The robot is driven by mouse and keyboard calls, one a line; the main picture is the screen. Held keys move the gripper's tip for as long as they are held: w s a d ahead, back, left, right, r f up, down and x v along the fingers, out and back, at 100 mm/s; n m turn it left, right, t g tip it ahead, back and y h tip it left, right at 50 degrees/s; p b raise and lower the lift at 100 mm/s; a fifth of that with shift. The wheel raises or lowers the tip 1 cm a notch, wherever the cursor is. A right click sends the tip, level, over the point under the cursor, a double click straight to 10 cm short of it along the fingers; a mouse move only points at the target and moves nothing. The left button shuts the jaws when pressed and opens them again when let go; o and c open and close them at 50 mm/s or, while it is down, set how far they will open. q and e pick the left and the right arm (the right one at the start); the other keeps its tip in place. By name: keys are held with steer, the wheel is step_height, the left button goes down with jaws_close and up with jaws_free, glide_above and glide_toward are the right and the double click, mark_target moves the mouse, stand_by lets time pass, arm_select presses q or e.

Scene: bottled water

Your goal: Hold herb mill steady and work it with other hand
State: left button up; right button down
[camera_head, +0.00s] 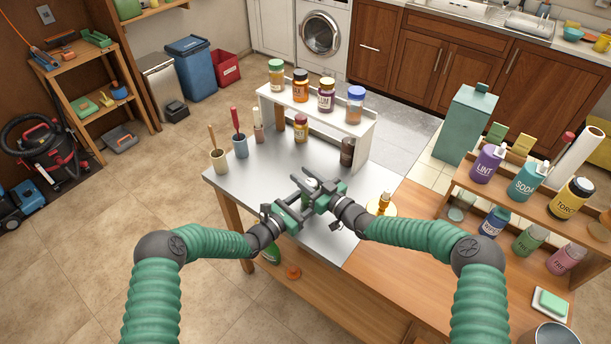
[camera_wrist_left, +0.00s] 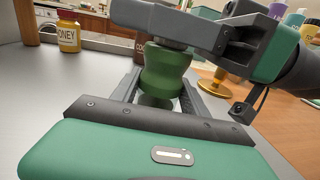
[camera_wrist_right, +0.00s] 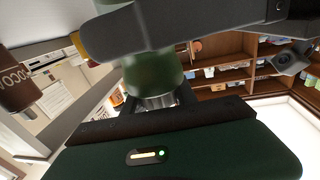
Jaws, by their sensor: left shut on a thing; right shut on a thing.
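My left gripper (camera_head: 304,203) is shut on the mill's lower part. My right gripper (camera_head: 320,187) is shut on its upper part, and its finger crosses the top in the left wrist view. In the head view the two grippers meet over the metal tabletop (camera_head: 265,180) and largely hide the mill.
A white riser (camera_head: 357,130) with several jars stands behind the grippers. A gold stand (camera_head: 384,206) is close to the right gripper. A wooden rack (camera_head: 530,207) of bottles fills the right side.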

steer(key=n+g+y, duration=0.1)
steer(key=g, duration=0.1)
steer(key=n+g+y, duration=0.1)
steer(key=n+g, duration=0.1)
steer(key=n+g+y, duration=0.1)
steer(key=y, duration=0.1)
steer(key=shift+s+a+g, duration=0.15)
steer(key=shift+s+g, duration=0.2)
steer(key=shift+g, duration=0.05)
steer(key=shift+s+a+n, duration=0.15)
steer(key=shift+n, duration=0.15)
steer(key=c, duration=1)
jaws_free()
steer(key=shift+o, duration=0.2)
steer(key=v, duration=1.2)
